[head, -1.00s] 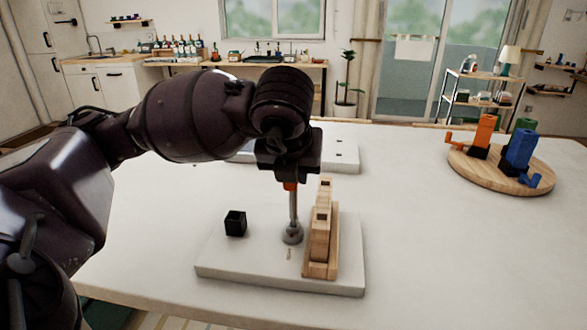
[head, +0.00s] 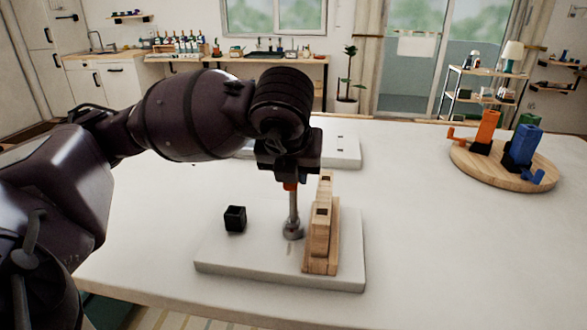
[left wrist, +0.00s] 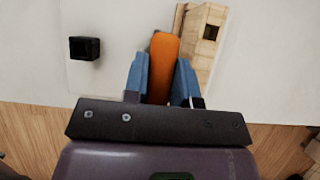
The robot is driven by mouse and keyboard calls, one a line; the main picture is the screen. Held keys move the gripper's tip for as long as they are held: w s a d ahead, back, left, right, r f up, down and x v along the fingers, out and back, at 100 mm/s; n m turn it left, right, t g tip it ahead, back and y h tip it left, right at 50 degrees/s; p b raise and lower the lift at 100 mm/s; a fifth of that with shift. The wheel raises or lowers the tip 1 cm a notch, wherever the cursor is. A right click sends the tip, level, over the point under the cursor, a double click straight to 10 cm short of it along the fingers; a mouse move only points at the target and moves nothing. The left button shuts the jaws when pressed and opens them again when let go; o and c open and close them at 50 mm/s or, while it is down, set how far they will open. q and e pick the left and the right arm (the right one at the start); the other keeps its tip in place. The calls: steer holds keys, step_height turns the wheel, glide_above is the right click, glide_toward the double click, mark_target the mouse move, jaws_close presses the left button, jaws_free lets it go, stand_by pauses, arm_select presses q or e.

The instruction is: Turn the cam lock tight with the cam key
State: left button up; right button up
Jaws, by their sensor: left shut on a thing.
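My left gripper (head: 291,181) is shut on the orange handle of the cam key (head: 292,208). The key's grey shaft points straight down, its lower end at the round grey cam lock (head: 292,232) on the pale board (head: 255,269). I cannot tell how far the key sits in the lock. In the left wrist view the orange handle (left wrist: 163,68) is between the blue fingers (left wrist: 160,85) and hides the lock. A wooden piece with square holes (head: 322,230) stands upright just right of the key. My right gripper is not in view.
A small black open box (head: 235,218) stands on the board, left of the key. A second pale board (head: 345,152) lies behind. A round wooden tray (head: 480,172) at the right holds orange, blue and green tools. The table between is clear.

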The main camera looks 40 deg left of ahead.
arm_select(q)
steer(key=shift+a+m+t+h, duration=0.1)
steer(key=shift+m+t+h, duration=0.3)
steer(key=shift+m, duration=0.7)
steer(key=shift+m+h, duration=0.7)
steer(key=shift+m, duration=0.4)
steer(key=shift+m+h, duration=0.3)
steer(key=shift+m, duration=0.4)
steer(key=shift+r+m+h+p, duration=0.1)
steer(key=shift+m+h+p, duration=0.2)
steer(key=shift+m+h, duration=0.55)
steer(key=shift+m, duration=0.75)
